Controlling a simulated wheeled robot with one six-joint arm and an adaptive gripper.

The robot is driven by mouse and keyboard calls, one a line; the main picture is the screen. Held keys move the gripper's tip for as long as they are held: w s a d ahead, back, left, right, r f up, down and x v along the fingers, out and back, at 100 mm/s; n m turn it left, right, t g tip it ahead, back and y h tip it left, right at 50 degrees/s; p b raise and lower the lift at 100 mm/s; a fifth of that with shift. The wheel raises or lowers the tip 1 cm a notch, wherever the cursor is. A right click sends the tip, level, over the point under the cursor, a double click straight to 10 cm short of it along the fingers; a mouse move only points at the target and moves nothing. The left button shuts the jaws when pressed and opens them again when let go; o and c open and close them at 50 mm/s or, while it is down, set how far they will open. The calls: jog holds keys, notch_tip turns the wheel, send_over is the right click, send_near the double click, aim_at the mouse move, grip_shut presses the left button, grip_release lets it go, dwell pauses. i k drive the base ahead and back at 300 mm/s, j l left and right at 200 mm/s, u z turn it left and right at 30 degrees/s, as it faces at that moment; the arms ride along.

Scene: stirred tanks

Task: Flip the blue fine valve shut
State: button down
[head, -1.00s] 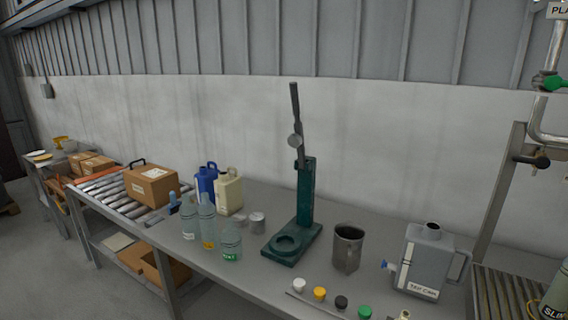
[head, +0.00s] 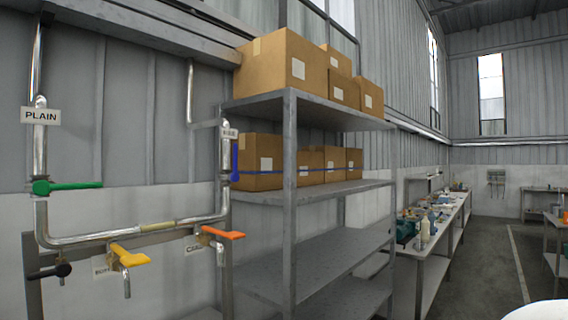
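The blue valve handle (head: 235,160) is on the right upright of the pipe frame in the head view. It stands upright, in line with the pipe (head: 226,190) beside it. A small tag (head: 229,133) sits just above it, too small to read for certain. My gripper is not in view, so its place relative to the valve does not show.
A green lever (head: 67,186) lies level under a "PLAIN" sign (head: 40,116). A metal shelf rack (head: 290,210) with cardboard boxes stands close right. Floor (head: 490,260) is clear further right.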

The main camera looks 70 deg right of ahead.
aim_at(235, 159)
jog(key=z, duration=1.15)
